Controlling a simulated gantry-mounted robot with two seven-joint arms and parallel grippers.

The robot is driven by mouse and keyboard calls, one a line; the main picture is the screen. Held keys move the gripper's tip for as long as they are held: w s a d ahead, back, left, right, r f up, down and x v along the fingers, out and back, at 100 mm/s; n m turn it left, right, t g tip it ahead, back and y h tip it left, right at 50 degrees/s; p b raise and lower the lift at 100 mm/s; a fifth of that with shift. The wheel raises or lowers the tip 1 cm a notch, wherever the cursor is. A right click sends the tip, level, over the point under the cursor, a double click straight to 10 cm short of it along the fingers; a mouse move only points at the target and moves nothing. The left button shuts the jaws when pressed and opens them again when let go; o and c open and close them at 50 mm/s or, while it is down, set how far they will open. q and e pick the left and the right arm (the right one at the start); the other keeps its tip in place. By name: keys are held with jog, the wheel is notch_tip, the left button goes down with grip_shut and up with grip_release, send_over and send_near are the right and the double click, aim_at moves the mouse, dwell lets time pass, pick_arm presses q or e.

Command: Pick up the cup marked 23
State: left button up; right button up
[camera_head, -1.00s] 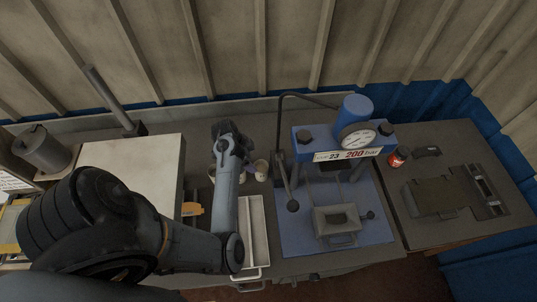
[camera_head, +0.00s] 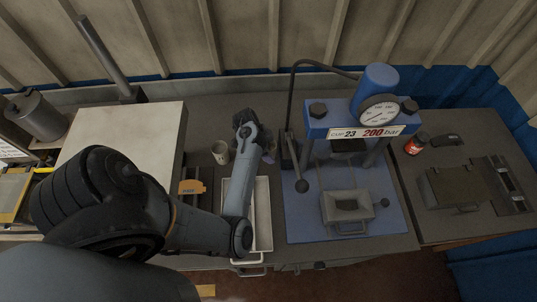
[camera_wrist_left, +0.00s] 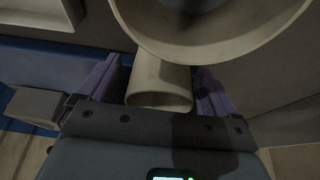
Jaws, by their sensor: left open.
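A pale cup (camera_head: 220,152) stands on the bench just left of my left forearm in the head view. In the left wrist view, a pale cup (camera_wrist_left: 160,86) lies between the two purple fingers of my left gripper (camera_wrist_left: 157,72), which is open. A second, larger-looking pale cup (camera_wrist_left: 210,42) fills the top of that view, closer to the camera. No number is readable on either cup. In the head view my arm mostly hides the gripper and any cup at it. My right gripper is not in view.
A blue press (camera_head: 361,118) with a gauge and a sign reading "cup 23 200 bar" stands right of my arm. A pale tray (camera_head: 262,215) lies under my forearm.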

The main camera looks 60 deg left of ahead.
pick_arm(q)
jog(key=shift+b+x, duration=0.45)
jog(key=shift+x, duration=0.45)
jog(key=shift+c, duration=0.2)
jog(key=c, duration=1.1)
jog(key=shift+r+p, duration=0.3)
